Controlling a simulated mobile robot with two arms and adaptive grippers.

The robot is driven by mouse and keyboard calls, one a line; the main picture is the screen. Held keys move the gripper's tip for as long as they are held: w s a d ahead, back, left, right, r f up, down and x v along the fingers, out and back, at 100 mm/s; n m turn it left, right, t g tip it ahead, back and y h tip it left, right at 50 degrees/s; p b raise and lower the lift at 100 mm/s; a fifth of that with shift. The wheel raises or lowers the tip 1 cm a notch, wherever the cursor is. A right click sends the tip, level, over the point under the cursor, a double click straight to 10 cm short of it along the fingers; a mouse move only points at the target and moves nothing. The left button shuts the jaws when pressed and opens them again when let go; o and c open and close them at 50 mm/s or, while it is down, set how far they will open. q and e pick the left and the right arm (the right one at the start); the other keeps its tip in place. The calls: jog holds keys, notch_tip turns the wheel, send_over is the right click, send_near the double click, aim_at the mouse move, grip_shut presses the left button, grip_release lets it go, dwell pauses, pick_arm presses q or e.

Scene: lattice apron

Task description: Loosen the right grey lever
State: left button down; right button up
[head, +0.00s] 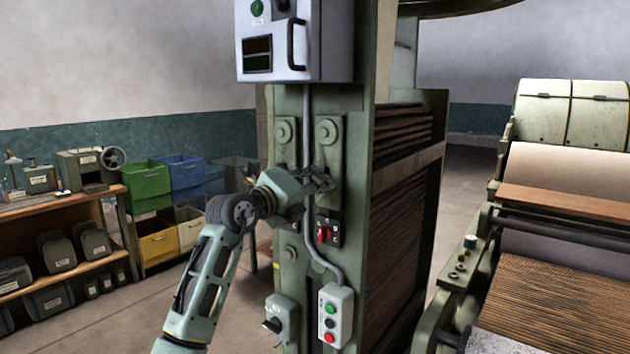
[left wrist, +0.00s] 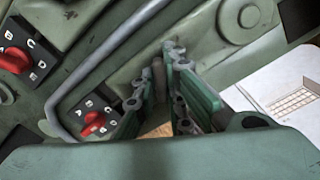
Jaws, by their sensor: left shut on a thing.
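Two grey levers hang on a green machine post in the head view, each on a plate with a round pivot. The left lever's plate (head: 284,132) is left of the grey conduit, the right lever's plate (head: 328,132) is right of it. My left gripper (head: 322,181) reaches across the post at the lower end of the right plate. In the left wrist view its fingers (left wrist: 166,98) are closed around a slim grey bar, the right grey lever (left wrist: 158,72). The fingers hide most of the lever, so its angle is hard to tell. My right gripper is out of view.
A red rotary switch (head: 324,234) sits just below the gripper. A push-button box (head: 336,314) is lower on the post, and a grey control cabinet (head: 280,42) hangs above. The conduit (head: 306,130) runs close beside the lever. Shelves with bins (head: 150,184) stand at left.

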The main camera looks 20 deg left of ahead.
pick_arm(q)
jog(key=shift+r, duration=0.2)
jog(key=c, duration=1.8)
grip_release()
jog(key=shift+f, duration=0.15)
jog(key=shift+f, duration=0.1)
jog(key=v, duration=1.2)
jog(key=shift+w, duration=0.1)
